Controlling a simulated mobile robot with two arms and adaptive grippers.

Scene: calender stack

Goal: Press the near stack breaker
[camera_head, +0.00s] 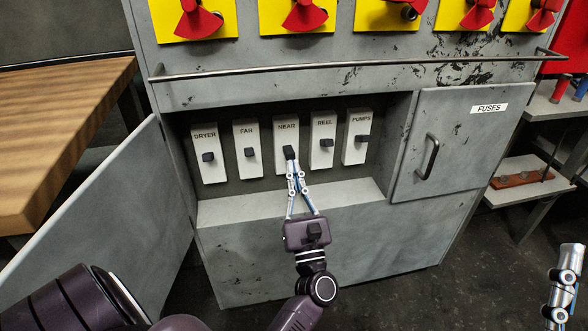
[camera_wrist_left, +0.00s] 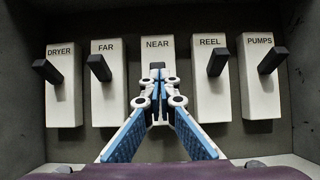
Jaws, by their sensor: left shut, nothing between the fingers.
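The near breaker (camera_head: 286,128) is a white plate labelled NEAR with a black lever, in the middle of the row inside the open cabinet bay. It also shows in the wrist view (camera_wrist_left: 158,54). My left gripper (camera_head: 291,163) is shut and empty, its tips at the black lever of the near breaker. In the wrist view the tips (camera_wrist_left: 161,88) cover the lower part of that lever. I cannot tell whether they touch it.
The dryer (camera_head: 206,140), far (camera_head: 247,135), reel (camera_head: 323,130) and pumps (camera_head: 359,125) breakers flank the near one. An open door (camera_head: 110,225) stands at left, a shut fuses door (camera_head: 465,130) at right. A metal rail (camera_head: 350,63) crosses above the bay.

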